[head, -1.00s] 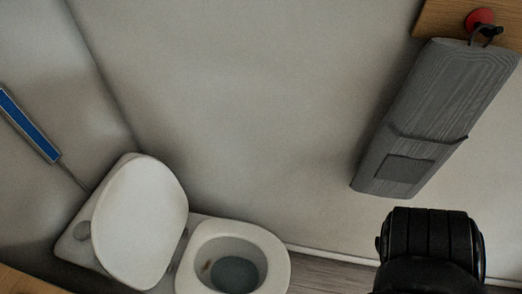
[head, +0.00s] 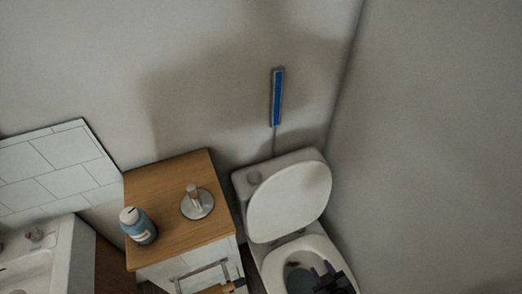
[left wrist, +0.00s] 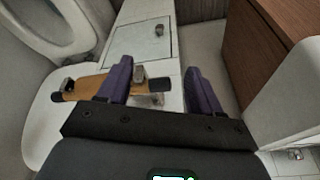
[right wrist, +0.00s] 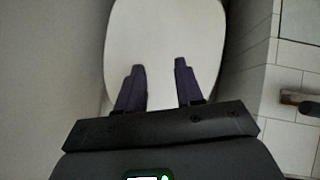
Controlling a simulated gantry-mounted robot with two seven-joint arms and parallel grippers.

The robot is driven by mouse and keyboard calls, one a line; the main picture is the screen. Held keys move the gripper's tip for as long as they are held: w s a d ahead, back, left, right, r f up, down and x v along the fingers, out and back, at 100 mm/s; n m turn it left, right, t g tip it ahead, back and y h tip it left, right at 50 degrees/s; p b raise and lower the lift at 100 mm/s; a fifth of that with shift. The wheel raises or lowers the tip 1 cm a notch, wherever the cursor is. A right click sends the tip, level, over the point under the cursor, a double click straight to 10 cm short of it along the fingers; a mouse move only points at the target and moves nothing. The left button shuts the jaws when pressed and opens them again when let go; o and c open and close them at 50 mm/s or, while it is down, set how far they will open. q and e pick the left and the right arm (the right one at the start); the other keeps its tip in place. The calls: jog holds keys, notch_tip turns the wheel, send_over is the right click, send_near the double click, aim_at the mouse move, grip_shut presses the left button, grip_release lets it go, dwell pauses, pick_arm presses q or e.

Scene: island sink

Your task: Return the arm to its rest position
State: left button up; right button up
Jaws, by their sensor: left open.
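My right gripper (head: 333,280) is dark and shows at the bottom of the head view, over the open toilet bowl (head: 302,252). In the right wrist view its two purple fingers (right wrist: 160,65) are apart, with nothing between them and a white rounded surface beyond. My left gripper (left wrist: 157,70) shows in the left wrist view with its purple fingers spread and nothing gripped. A brown bar with dark ends (left wrist: 85,88) on metal brackets lies beyond its left finger; I cannot tell whether they touch. My left gripper is not seen in the head view.
A wood-topped cabinet (head: 165,190) carries a blue bottle (head: 144,232) and a metal stand (head: 197,205). The raised toilet lid (head: 290,200) is beside it. A blue-faced wall item (head: 277,98) hangs above. A sink (head: 30,265) is at lower left.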

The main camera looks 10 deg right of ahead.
jog(key=s+r+m+g+p, duration=0.25)
jog(key=s+r+g, duration=0.4)
jog(key=s, duration=0.35)
notch_tip(320, 180, up, 35)
jog(key=p, duration=3.5)
jog(key=shift+w, duration=0.2)
